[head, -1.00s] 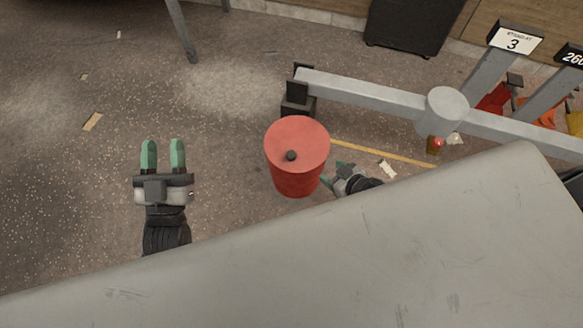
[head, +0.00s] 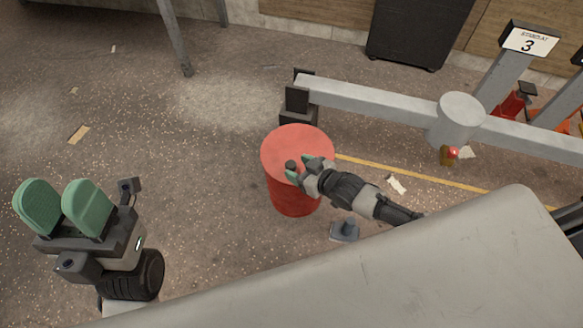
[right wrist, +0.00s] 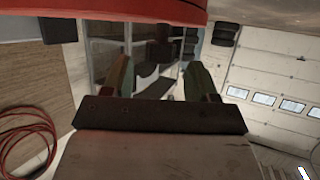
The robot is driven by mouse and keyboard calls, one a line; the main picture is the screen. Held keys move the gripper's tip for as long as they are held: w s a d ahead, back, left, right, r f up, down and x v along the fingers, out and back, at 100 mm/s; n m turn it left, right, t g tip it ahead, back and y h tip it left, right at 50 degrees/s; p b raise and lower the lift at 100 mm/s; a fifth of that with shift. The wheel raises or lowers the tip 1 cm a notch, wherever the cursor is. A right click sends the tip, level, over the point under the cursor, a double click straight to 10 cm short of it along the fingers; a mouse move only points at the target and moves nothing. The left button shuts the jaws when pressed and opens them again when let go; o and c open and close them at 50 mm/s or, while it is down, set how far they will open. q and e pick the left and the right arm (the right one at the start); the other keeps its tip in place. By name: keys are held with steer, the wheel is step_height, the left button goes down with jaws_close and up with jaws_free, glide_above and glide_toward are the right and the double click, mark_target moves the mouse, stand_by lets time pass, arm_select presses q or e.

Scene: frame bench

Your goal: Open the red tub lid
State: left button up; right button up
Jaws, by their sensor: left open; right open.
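The red tub (head: 292,197) stands on the floor below the grey surface's far edge. Its round red lid (head: 297,143) lies on top, with a small dark knob (head: 291,165) on it. My right gripper (head: 302,169) is open over the lid's right part, its green fingertips close to the knob. Whether the knob is between the fingers I cannot tell. In the right wrist view the right fingers (right wrist: 160,82) are apart with nothing seen between them, and a red curved surface (right wrist: 130,10) fills the top edge. My left gripper (head: 62,207) is open and empty, left of the tub.
A grey surface (head: 400,270) spans the front. A grey metal beam (head: 370,93) with a round post (head: 461,118) runs behind and right of the tub. A small grey block (head: 345,231) lies just right of the tub. The floor (head: 190,150) between left gripper and tub is clear.

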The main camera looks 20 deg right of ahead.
mark_target(291, 164)
steer(key=shift+b+x, duration=0.55)
steer(key=shift+x, duration=1.15)
steer(key=shift+r, duration=0.1)
jaws_close()
